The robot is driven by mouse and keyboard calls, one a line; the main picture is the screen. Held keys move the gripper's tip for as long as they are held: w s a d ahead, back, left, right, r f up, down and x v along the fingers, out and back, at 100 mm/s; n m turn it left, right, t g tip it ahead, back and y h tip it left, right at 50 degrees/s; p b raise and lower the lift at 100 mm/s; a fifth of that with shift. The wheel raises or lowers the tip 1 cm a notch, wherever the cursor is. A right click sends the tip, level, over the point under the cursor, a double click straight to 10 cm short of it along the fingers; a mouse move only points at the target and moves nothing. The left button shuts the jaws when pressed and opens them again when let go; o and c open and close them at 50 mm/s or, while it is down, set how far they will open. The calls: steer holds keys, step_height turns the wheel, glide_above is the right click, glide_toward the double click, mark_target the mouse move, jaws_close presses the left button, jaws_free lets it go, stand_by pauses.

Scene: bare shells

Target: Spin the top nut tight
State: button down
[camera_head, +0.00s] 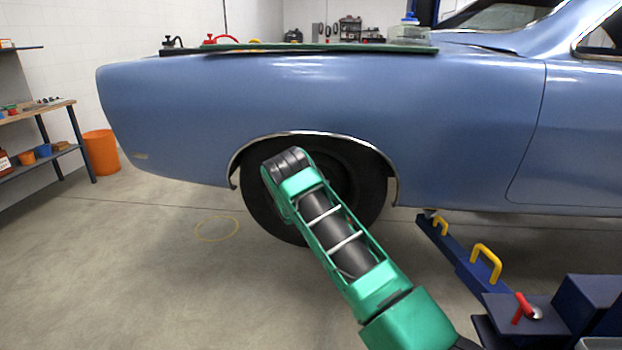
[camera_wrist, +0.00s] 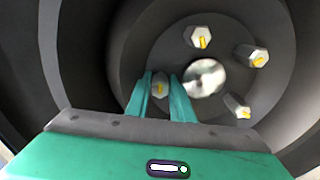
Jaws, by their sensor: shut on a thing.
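The wheel (camera_head: 372,185) sits in the arch of the blue car. In the wrist view, its hub shows a shiny round centre (camera_wrist: 205,78) with hex nuts around it, each with a yellow mark. My gripper (camera_wrist: 161,88) is shut on one nut (camera_wrist: 160,80), left of the centre in that picture. Other nuts show at the upper middle (camera_wrist: 197,37), upper right (camera_wrist: 257,57) and lower right (camera_wrist: 236,105). In the head view my arm covers the hub and hides the gripper. I cannot tell from the wrist view which nut is uppermost on the wheel.
The blue fender (camera_head: 300,95) overhangs the wheel, with a chrome arch edge close above my arm. A blue lift arm (camera_head: 455,255) with yellow handles stands at the right. A yellow ring (camera_head: 217,229) lies on the floor at the left, where the floor is otherwise open.

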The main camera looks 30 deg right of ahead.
steer(key=m, duration=0.4)
steer(key=shift+s+d+f+m, duration=0.2)
steer(key=shift+f+m, duration=0.15)
steer(key=shift+m, duration=0.05)
steer(key=m, duration=0.4)
steer(key=shift+m, duration=0.3)
steer(key=m, duration=0.4)
steer(key=shift+a+m, duration=0.1)
steer(key=shift+m, duration=2)
steer(key=c, duration=1.5)
jaws_free()
steer(key=shift+w, duration=0.1)
steer(key=shift+c, duration=0.2)
steer(key=shift+r, duration=0.1)
